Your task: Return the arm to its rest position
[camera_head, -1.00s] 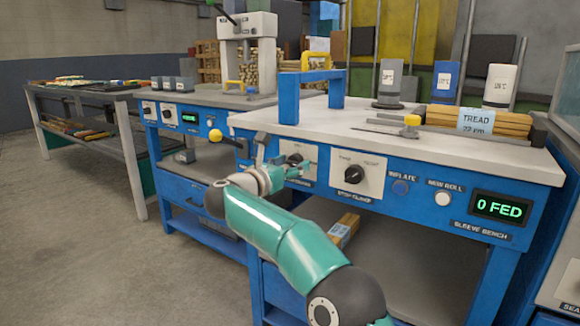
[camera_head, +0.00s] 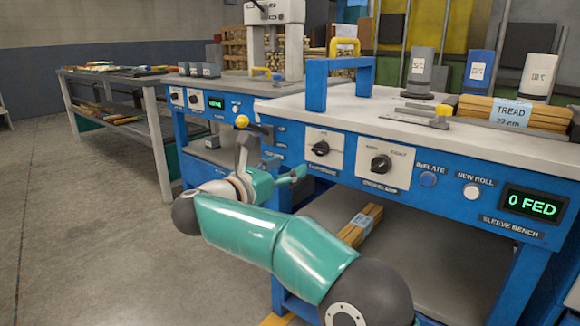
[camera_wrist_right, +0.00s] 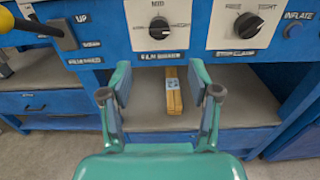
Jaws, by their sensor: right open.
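My right arm crosses the lower middle of the head view, its teal gripper (camera_head: 285,170) in front of the blue sleeve bench (camera_head: 455,184), below and left of the first black knob (camera_head: 320,148). In the right wrist view the two fingers (camera_wrist_right: 162,85) are spread apart with nothing between them. They face the bench front under the knob panel (camera_wrist_right: 155,27). A wood bundle with a pale label (camera_wrist_right: 173,92) lies on the lower shelf beyond them; it also shows in the head view (camera_head: 368,225). My left gripper is not in view.
A yellow ball handle (camera_head: 241,121) juts out at the left. The bench top holds a blue frame (camera_head: 316,84) and TREAD bundle (camera_head: 480,112). Floor at left (camera_head: 90,215) is clear.

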